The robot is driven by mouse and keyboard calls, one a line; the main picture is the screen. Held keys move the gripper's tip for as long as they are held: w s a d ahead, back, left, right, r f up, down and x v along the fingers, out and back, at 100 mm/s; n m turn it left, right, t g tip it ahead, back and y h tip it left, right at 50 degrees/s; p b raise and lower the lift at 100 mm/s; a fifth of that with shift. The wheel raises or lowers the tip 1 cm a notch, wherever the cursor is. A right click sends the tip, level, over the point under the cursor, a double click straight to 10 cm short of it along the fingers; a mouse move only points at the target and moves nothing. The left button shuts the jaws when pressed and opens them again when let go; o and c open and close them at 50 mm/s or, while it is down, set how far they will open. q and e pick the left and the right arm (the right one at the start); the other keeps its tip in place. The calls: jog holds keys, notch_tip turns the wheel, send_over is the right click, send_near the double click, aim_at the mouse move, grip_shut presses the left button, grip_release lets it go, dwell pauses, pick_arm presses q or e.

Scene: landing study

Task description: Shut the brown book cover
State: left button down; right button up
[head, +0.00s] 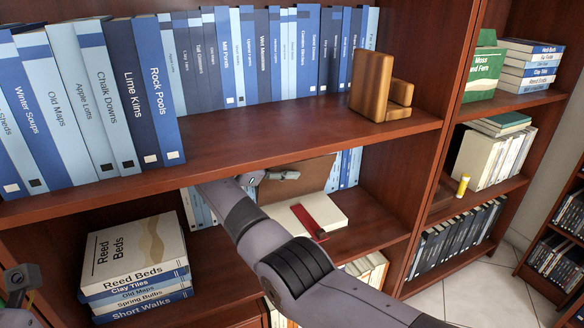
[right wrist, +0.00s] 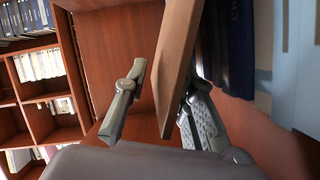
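The book lies open on the middle shelf (head: 372,228). Its brown cover (head: 318,172) stands raised at the back, and its pale page block (head: 338,214) carries a red strip (head: 311,217). My right gripper (head: 275,177) is at the left part of the cover. In the right wrist view, the cover (right wrist: 180,60) stands edge-on between the spread fingers of my right gripper (right wrist: 162,88). It is close to the right-hand finger, with a gap to the other; contact is unclear. My left gripper (head: 20,280) shows only partly at the lower left edge.
Blue books (head: 200,60) and a wooden bookend (head: 380,97) stand on the shelf above. A book stack (head: 135,265) lies at lower left. More books (head: 335,175) stand behind the cover. My right arm hides part of the middle shelf.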

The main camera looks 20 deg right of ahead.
grip_shut()
dwell(0.8)
